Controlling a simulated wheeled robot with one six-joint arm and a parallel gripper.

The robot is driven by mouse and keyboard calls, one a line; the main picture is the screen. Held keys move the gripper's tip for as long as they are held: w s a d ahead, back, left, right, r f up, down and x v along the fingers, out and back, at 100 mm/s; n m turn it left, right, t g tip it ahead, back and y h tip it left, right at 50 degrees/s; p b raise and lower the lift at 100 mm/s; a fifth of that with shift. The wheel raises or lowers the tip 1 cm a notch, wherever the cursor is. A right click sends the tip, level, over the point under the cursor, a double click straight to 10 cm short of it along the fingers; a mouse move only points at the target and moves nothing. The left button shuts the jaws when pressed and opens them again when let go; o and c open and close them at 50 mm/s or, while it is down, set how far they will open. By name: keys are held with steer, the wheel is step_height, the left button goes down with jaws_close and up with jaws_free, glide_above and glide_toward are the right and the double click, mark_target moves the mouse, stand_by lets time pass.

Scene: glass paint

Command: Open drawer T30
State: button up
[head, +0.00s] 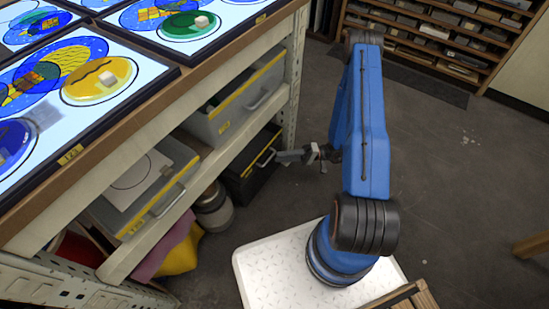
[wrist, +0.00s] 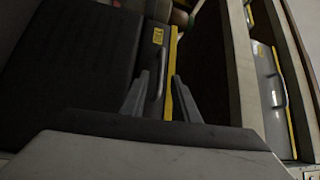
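A black drawer (head: 240,188) with a yellow strip and a pale bar handle sits low in the shelving under the worktable in the head view. It also shows in the wrist view (wrist: 80,60), where its yellow label (wrist: 158,36) looks like T30 but is small and blurred. Its handle (wrist: 161,75) appears between my fingertips in the wrist view. My gripper (wrist: 160,95) is open, with one finger on each side of the handle in the picture. Contact with the handle cannot be told. In the head view my gripper (head: 284,156) is right beside the drawer's front.
Grey drawers with yellow strips sit above (head: 235,108) and nearer (head: 140,190). A shelf post (head: 295,75) stands close to my gripper. Glass-paint panels (head: 95,80) cover the tabletop. Floor (head: 450,190) is free to the right; a slotted rack (head: 440,35) stands behind.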

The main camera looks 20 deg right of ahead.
steer(key=shift+w+a+r, duration=0.15)
steer(key=shift+a, duration=0.85)
steer(key=shift+w+a+r, duration=0.15)
steer(key=shift+a, duration=0.8)
jaws_close()
